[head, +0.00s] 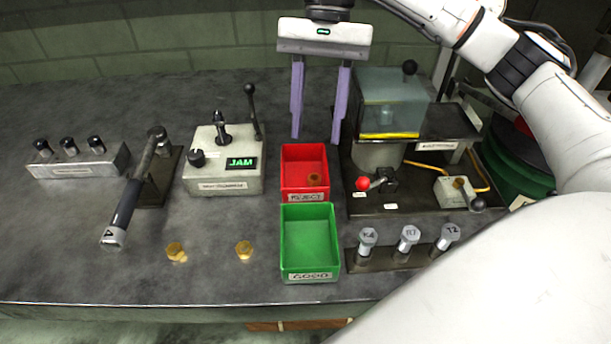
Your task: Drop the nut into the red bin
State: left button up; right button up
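The red bin (290,172), labelled REJECT, stands mid-bench behind the green bin. A small brown nut (315,180) lies inside it, toward the front right corner. Two brass-coloured nuts, a left one (176,252) and a right one (244,250), lie on the bench to the left of the green bin. My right gripper (317,138) points down with its two purple fingers apart. Nothing is between them. Its fingertips appear just above the red bin's back edge, clear of it. My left gripper is not in view.
The green bin (309,277), labelled GOOD, adjoins the red bin's front. A machine (390,105) with a clear guard stands right. A JAM display box (222,175), a lever (135,190) and a rack (78,166) stand left. Several bolts (408,240) stand front right.

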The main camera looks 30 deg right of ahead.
pick_arm(q)
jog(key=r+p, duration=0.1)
jog(key=p, duration=0.1)
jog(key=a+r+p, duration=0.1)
jog(key=p, duration=0.1)
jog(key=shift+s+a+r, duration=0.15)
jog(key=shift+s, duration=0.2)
pick_arm(e)
jog(key=v, duration=1)
jog(key=shift+r, duration=0.15)
